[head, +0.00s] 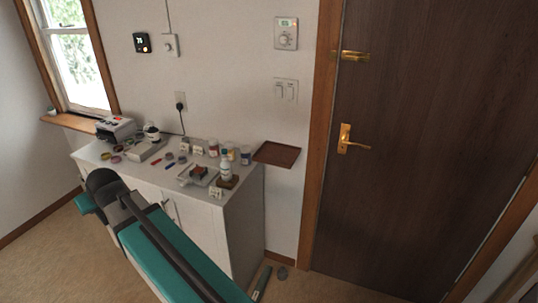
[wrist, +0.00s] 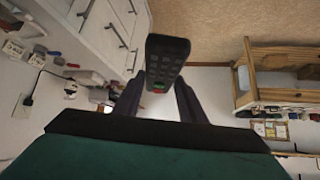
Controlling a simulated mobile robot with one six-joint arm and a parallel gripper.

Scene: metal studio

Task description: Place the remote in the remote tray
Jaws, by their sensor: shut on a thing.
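The black remote (wrist: 166,62), with rows of buttons and small red and green ones near its lower end, stands out from between the fingers of my gripper (wrist: 161,84) in the wrist view. The gripper is shut on its lower end. I do not make out the remote or the gripper fingers in the head view. A flat brown tray (head: 277,153), which looks like the remote tray, is at the wall beside the cabinet's right end. Its surface looks empty. The tray cannot be made out in the wrist view.
A dark wooden door (head: 430,130) is at the right. My teal arm covers part of the cabinet front. Carpet (head: 335,287) is open before the door.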

